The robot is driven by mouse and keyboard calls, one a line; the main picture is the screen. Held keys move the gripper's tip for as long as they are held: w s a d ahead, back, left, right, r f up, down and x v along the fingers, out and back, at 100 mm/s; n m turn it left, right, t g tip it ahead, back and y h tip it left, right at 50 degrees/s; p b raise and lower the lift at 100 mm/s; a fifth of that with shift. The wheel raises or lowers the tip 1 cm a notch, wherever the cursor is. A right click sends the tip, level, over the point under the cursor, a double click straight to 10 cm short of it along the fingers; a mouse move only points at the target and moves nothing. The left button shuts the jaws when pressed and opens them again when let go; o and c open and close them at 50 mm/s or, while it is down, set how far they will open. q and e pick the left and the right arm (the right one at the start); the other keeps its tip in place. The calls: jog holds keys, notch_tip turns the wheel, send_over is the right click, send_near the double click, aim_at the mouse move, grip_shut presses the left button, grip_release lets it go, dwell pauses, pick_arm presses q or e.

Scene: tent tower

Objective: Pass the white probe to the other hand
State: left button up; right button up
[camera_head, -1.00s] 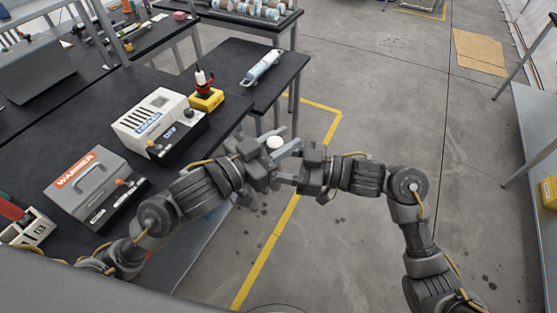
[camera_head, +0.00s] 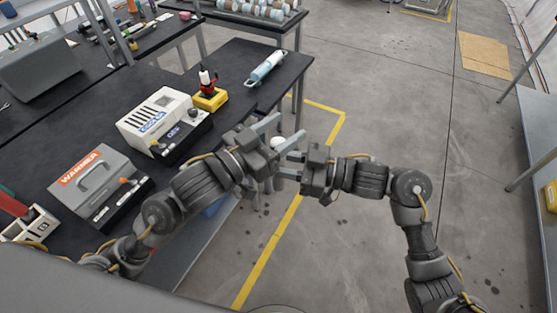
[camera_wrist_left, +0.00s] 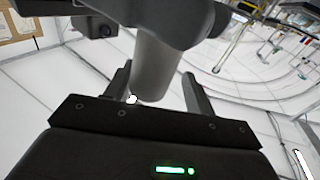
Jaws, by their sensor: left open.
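The white probe (camera_head: 278,143) shows as a small pale rounded tip between my two grippers, above the floor beside the bench. The rest of it is hidden by the fingers. My left gripper (camera_head: 284,130) is open, its fingers spread on either side of the tip. In the left wrist view, a small white spot, likely the probe (camera_wrist_left: 131,99), shows near the base of one left finger. My right gripper (camera_head: 287,166) faces it from the right, its fingers close together at the probe just below the tip. It appears to hold the probe, though the contact itself is hidden.
The black bench (camera_head: 232,115) on the left carries a warmer box (camera_head: 98,185), a white-and-black unit (camera_head: 163,125), a yellow-based red stand (camera_head: 210,97) and a light blue cylinder (camera_head: 267,66). Open floor (camera_head: 400,110) with a yellow line lies to the right.

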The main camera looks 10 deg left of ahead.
pick_arm(q)
jog(key=w+a+r+n+t+y, duration=0.5)
jog(key=w+a+n+t, duration=0.15)
jog(key=a+n, duration=0.2)
jog(key=w+a+f+g+y, duration=0.25)
jog(key=w+f, duration=0.25)
jog(key=f, duration=0.3)
jog(key=s+a+f+m+g+y, duration=0.1)
jog(key=a+f+g, duration=0.1)
jog(key=f, duration=1.1)
jog(key=s+a+f+g+y, duration=0.1)
jog(key=s+a+f+g, duration=0.15)
jog(key=f, duration=0.95)
jog(key=s+a+f+m+g+y, duration=0.1)
jog(key=f+g+y, duration=0.1)
jog(key=f, duration=1.1)
jog(key=s+a+f+m+g, duration=0.1)
jog(key=s+f+g, duration=0.2)
jog(key=s+f, duration=0.7)
jog(key=s+a+f+g, duration=0.2)
jog(key=s+f+g, duration=0.1)
jog(key=s+f, duration=0.7)
jog(key=s+f+g, duration=0.2)
jog(key=s+f, duration=0.3)
jog(key=s, duration=0.8)
jog(key=s+f+g, duration=0.3)
jog(key=s+f, duration=0.3)
jog(key=s, duration=0.7)
jog(key=shift+s+m, duration=0.15)
jog(key=shift+m, duration=0.3)
